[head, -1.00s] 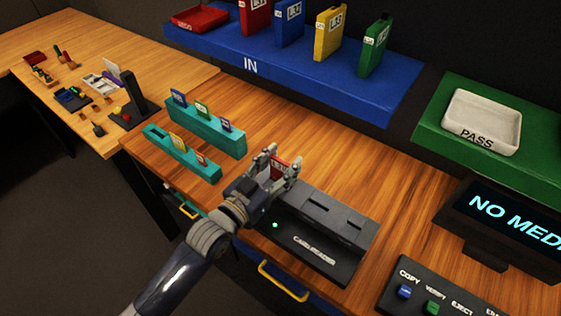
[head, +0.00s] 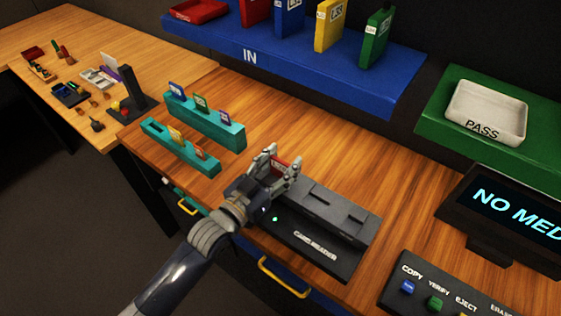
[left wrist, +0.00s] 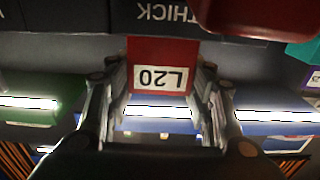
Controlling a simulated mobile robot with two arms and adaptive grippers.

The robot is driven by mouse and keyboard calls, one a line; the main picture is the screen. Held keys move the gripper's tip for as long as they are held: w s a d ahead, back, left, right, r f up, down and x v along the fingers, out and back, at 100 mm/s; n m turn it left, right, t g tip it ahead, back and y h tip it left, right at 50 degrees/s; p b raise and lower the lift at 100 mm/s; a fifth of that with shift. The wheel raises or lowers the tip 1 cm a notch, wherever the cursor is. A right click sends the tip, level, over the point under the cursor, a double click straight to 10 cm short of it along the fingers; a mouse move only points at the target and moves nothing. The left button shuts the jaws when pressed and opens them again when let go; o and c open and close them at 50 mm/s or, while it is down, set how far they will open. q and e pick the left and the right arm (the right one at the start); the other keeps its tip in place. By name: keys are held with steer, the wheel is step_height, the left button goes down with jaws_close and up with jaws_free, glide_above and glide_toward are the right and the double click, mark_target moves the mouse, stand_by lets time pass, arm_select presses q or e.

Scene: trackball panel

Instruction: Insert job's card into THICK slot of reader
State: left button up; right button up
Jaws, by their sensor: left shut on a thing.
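My left gripper (head: 282,162) is shut on a red card labelled L20 (left wrist: 162,65). It is over the left end of the black card reader (head: 318,247). In the left wrist view the card's label is upside down, and its far edge meets the dark surface just beside the word THICK (left wrist: 165,13). The fingers hide much of the card in the head view, and I cannot tell whether its edge is inside the slot. The reader's other slots to the right look empty, and a small green light is lit on its front. My right gripper is not in view.
Teal racks (head: 195,120) with several small cards stand left of the reader. A blue shelf (head: 300,65) marked IN holds coloured cases behind. A green shelf with a white PASS tray (head: 487,112), a monitor (head: 520,215) and a button panel (head: 440,290) are to the right.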

arm_select(q)
steer(key=shift+f, duration=0.25)
steer(key=o, duration=1.1)
steer(key=shift+s, duration=0.1)
steer(key=shift+o, duration=0.2)
steer(key=shift+f, duration=0.1)
steer(key=shift+f, duration=0.1)
steer(key=v, duration=1.2)
steer(key=shift+r, duration=0.3)
